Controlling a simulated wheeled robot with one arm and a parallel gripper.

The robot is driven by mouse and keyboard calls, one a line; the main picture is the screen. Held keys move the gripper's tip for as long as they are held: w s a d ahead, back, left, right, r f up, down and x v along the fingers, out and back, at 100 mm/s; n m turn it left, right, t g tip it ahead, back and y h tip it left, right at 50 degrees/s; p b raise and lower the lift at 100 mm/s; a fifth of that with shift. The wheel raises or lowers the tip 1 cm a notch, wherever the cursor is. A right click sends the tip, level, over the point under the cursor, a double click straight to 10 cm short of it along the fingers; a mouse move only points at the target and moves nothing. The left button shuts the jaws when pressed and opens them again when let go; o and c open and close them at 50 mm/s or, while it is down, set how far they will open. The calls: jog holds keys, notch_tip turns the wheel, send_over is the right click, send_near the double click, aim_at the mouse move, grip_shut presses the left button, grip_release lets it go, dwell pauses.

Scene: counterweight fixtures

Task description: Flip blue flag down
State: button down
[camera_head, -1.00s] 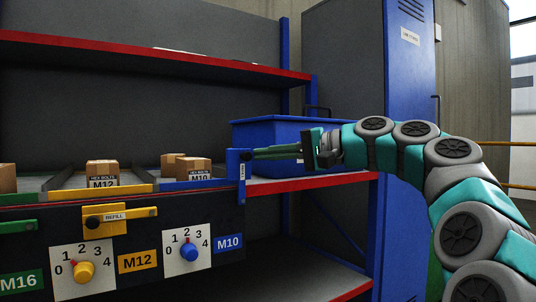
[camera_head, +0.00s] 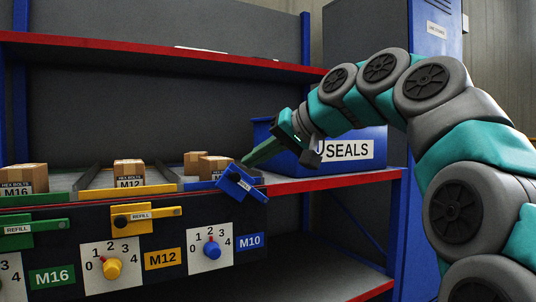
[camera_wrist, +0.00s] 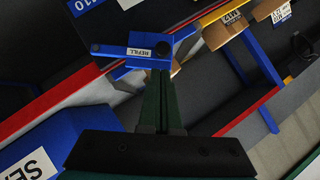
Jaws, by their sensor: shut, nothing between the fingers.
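The blue flag (camera_head: 241,184) with its white label is at the right end of the fixture, above the M10 plate (camera_head: 251,241). It sits tilted, slanting from upper left to lower right. In the wrist view the blue flag (camera_wrist: 122,51) with its REFILL label lies just beyond my fingertips. My gripper (camera_head: 246,162) is shut and empty, its green fingers pointing down-left at the flag's upper end. The wrist view shows my gripper's fingers together (camera_wrist: 160,75) by the flag's edge; I cannot tell whether they touch it.
The yellow flag (camera_head: 158,213) and green flag (camera_head: 48,225) lie level to the left. The blue dial (camera_head: 211,249) is below the blue flag. A blue SEALS bin (camera_head: 372,136) stands behind my gripper. Small cartons (camera_head: 130,172) sit in the lanes.

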jog(key=shift+s+a+f+n+t+h, duration=0.3)
jog(key=shift+s+a+h, duration=0.1)
jog(key=shift+a, duration=0.1)
jog(key=shift+w+d, duration=0.15)
jog(key=shift+w+d+f, duration=0.25)
jog(key=shift+w+d, duration=0.1)
jog(key=shift+d, duration=0.2)
jog(key=shift+r, duration=0.1)
jog(key=s+d+r+p, duration=0.3)
jog(key=s+r, duration=0.5)
jog(key=r, duration=0.1)
jog(key=shift+d+r+p, duration=0.2)
jog(key=shift+r+p, duration=0.15)
jog(key=shift+p, duration=0.05)
